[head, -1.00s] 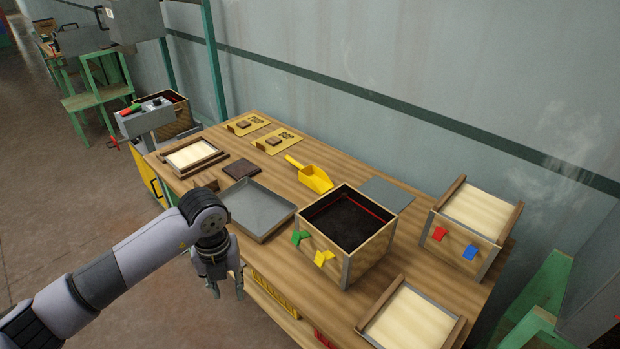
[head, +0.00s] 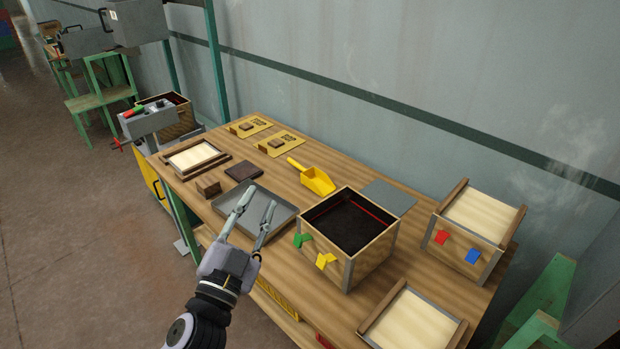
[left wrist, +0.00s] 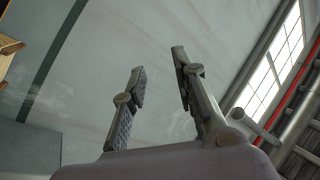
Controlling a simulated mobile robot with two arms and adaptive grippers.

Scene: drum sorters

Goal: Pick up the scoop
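The yellow scoop (head: 318,181) lies on the wooden table behind the grey tray, its handle pointing to the back left. My left gripper (head: 255,212) is open and empty, over the front part of the grey tray in the head view, with its fingers pointing up and away toward the wall. It is in front of the scoop and to its left, apart from it. In the left wrist view the two fingers (left wrist: 160,85) stand spread with nothing between them, facing the wall and a window; the scoop is not in that view. My right gripper is not in view.
The grey tray (head: 283,207) lies at the table's front. A wooden box with dark filling (head: 374,262) stands right of the scoop, with green and yellow tags. A flat grey plate (head: 388,196) lies behind it. Small brown blocks (head: 208,187) lie to the left.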

